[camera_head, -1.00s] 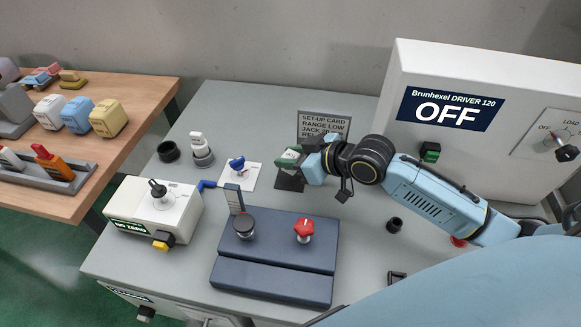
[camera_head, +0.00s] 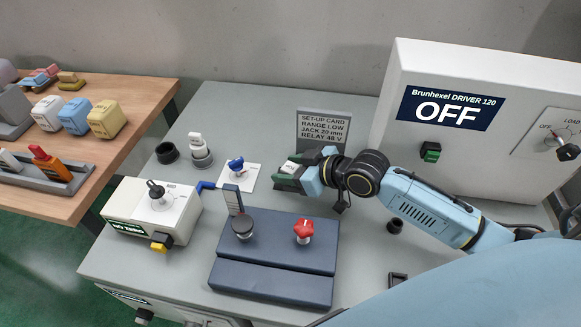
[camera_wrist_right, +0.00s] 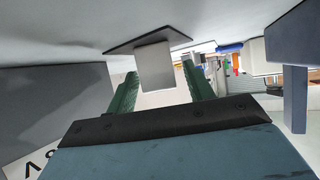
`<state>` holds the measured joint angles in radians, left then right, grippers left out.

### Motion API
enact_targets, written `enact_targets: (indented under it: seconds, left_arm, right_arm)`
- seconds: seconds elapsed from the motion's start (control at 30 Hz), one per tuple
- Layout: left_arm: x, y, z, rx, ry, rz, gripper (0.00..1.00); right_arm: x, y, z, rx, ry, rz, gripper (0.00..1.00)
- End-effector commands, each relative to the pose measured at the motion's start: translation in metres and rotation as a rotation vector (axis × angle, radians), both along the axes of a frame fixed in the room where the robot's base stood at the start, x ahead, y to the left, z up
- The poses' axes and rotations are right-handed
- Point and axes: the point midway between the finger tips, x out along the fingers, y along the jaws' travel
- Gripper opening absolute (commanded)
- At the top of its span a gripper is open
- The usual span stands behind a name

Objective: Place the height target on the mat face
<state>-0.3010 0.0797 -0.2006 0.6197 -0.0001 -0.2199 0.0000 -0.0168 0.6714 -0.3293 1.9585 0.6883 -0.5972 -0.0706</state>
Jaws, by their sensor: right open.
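The height target, a small pale block (camera_head: 291,167), is in front of the set-up card in the head view. In the right wrist view, which is turned over, the block (camera_wrist_right: 157,66) stands with its base against the dark mat (camera_wrist_right: 122,46). The mat is mostly hidden by my gripper in the head view. My right gripper (camera_head: 289,173) is open, its green fingers on either side of the block. The right wrist view shows the gripper (camera_wrist_right: 160,78) with gaps beside the block. My left gripper is not in view.
The set-up card (camera_head: 323,132) stands close behind. A blue-knobbed white plate (camera_head: 240,172) is to the left. A dark blue fixture (camera_head: 280,245) with black and red knobs lies in front. The driver cabinet (camera_head: 480,140) is at the right.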

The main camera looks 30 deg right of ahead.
Motion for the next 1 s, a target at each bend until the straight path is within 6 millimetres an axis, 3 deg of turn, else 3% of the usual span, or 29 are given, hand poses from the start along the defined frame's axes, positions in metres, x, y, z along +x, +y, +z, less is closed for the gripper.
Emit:
enact_targets:
  seconds: [0.17,0.7,1.0]
  left_arm:
    - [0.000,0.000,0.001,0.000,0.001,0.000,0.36]
    - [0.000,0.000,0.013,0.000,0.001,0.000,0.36]
    - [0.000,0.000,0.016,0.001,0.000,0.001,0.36]
  right_arm:
    - [-0.003,-0.002,0.005,-0.001,-0.001,0.000,0.52]
    - [-0.073,-0.043,0.048,-0.002,0.003,0.001,0.52]
    - [-0.089,-0.053,0.059,0.001,0.002,0.000,0.52]
